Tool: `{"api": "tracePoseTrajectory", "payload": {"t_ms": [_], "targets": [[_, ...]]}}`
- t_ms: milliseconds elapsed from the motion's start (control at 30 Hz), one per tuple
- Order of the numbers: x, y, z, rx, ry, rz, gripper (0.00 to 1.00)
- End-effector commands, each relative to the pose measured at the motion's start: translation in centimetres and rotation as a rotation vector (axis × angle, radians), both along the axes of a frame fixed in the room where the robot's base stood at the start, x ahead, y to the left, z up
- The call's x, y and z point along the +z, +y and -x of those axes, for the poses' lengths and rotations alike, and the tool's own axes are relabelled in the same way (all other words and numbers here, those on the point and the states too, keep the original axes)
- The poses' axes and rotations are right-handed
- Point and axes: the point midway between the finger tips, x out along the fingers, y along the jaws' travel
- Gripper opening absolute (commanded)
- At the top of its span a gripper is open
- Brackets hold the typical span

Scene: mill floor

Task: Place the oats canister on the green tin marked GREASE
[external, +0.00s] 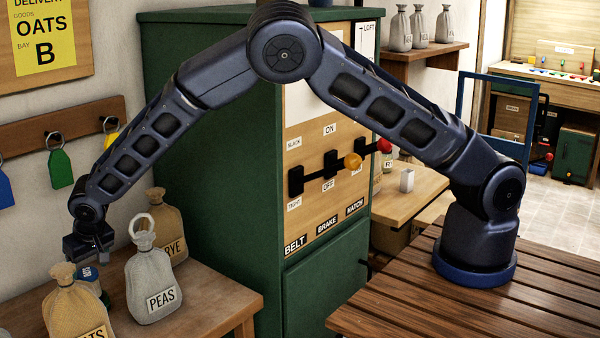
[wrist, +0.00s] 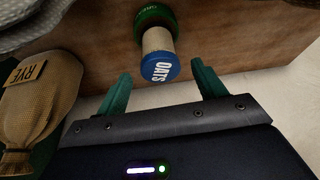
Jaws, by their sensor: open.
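The oats canister is a pale cylinder with a blue lid lettered OATS (wrist: 160,67), in the upper middle of the wrist view. Its base appears to rest on the green tin (wrist: 152,12), whose rim shows around it and whose lettering is only partly readable.
A PEAS sack (external: 156,272) stands close to the right of the canister. An OATS sack (external: 75,308) is in front, and a RYE sack (external: 172,222) is behind. The wooden table's (external: 215,300) right part is bare. A green cabinet (external: 225,180) stands beyond.

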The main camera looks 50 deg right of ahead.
Motion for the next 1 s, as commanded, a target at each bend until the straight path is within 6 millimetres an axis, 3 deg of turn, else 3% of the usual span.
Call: {"api": "tracePoseTrajectory", "payload": {"t_ms": [100, 300, 500, 867, 1000], "targets": [[2.2, 0.0, 0.9, 0.001, -0.001, -0.002, 0.69], [4.9, 0.0, 2.0, -0.001, 0.000, -0.001, 0.69], [6.1, -0.1, 2.5, -0.001, 0.000, 0.000, 0.69], [6.2, -0.2, 2.6, -0.001, 0.001, -0.001, 0.69], [7.6, -0.9, 2.7, 0.014, 0.006, -0.008, 0.69]]}}
